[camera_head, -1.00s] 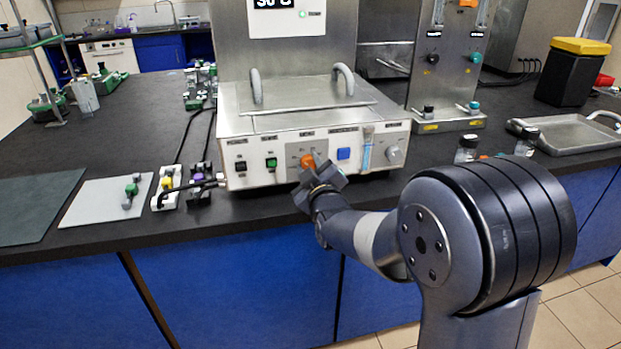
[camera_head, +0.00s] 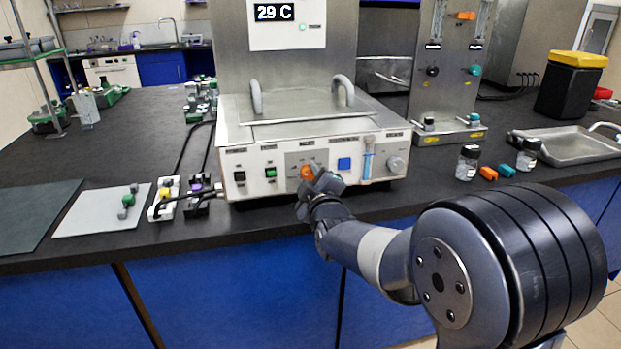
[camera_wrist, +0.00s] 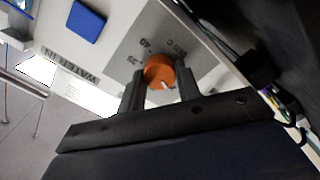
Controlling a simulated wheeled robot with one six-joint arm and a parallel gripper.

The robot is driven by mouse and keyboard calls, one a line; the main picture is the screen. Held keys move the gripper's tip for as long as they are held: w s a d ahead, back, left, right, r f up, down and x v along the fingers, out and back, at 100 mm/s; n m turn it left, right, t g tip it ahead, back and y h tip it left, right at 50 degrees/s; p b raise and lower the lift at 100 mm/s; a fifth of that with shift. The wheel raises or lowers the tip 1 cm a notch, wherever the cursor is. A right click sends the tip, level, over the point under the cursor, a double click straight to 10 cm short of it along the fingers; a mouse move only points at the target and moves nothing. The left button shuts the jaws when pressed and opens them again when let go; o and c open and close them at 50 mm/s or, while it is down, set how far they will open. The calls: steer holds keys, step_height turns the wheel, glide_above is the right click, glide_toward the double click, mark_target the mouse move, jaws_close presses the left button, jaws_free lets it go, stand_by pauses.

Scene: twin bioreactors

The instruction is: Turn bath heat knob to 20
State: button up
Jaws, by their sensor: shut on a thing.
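The orange heat knob (camera_head: 307,171) is on the front panel of the bath (camera_head: 262,188), on a grey plate between a green switch and a blue square. My gripper (camera_wrist: 160,88) is shut on the knob, with one dark finger on each side. In the head view my gripper (camera_head: 314,178) partly covers the knob and the plate. The display (camera_head: 274,12) above the bath reads 29 C.
The blue square (camera_head: 344,164) and a grey knob (camera_head: 396,163) are to the right on the panel. Valves with hoses (camera_head: 197,195) stand left of the bath.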

steer(key=o, duration=1)
steer(key=shift+s, duration=0.1)
steer(key=v, duration=1)
steer(key=shift+s+d, duration=0.1)
steer(key=shift+s, duration=0.2)
steer(key=x, duration=1)
steer(key=shift+w, duration=0.5)
